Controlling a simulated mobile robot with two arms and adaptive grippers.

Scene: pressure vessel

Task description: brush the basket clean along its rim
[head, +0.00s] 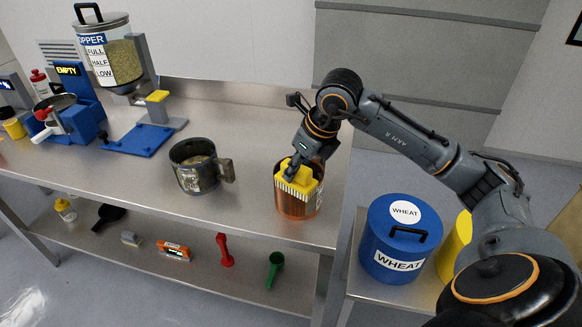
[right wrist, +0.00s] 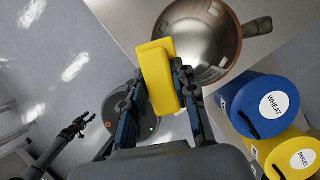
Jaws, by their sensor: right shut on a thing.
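The basket (head: 297,206), a copper-coloured round metal vessel, stands upright near the front right edge of the steel bench. In the right wrist view its shiny round opening (right wrist: 208,45) fills the top middle. My right gripper (head: 292,176) is shut on a yellow brush (head: 304,181) with pale bristles. The brush is over the basket's rim and hides part of it. In the right wrist view the yellow brush (right wrist: 160,80) overlaps the near edge of the basket; bristle contact cannot be told. My left gripper (right wrist: 80,128) shows small in the right wrist view, away from the bench, its fingers apart.
A dark metal mug (head: 196,176) stands left of the basket. A hopper (head: 122,58) and a blue scale-like stand (head: 142,138) are further left. A blue wheat canister (head: 390,246) stands on a lower table at right. The shelf below holds several tools.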

